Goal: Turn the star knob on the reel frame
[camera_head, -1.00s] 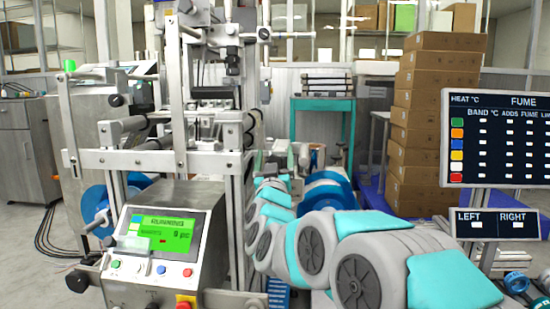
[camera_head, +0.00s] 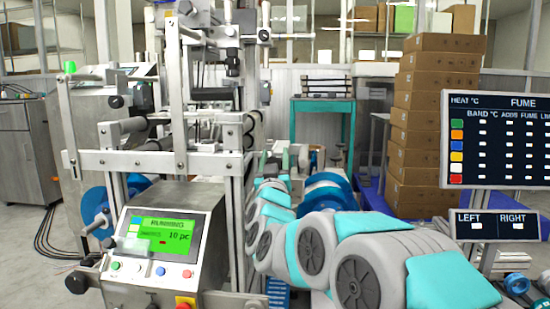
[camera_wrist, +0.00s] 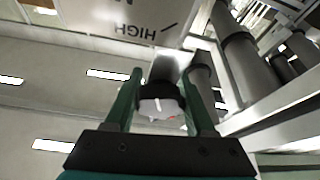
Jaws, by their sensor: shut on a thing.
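In the wrist view, my gripper (camera_wrist: 163,76) has its two green fingers on either side of a knob (camera_wrist: 160,107) and is shut on it. The knob has a pale face with a small red mark and a dark rim. Its far side and the fingertip contact are partly hidden. A panel marked HIGH (camera_wrist: 135,30) with a dark line lies beyond the fingertips. In the head view, my arm reaches from the lower right to the reel frame (camera_head: 140,160). The gripper and knob cannot be made out clearly there.
A control box (camera_head: 160,240) with a green display stands at the frame's front left. A blue reel (camera_head: 325,192) is behind my arm. Stacked brown boxes (camera_head: 435,120) and a dark display board (camera_head: 500,140) stand to the right. Metal bars (camera_wrist: 240,60) run close right of my gripper.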

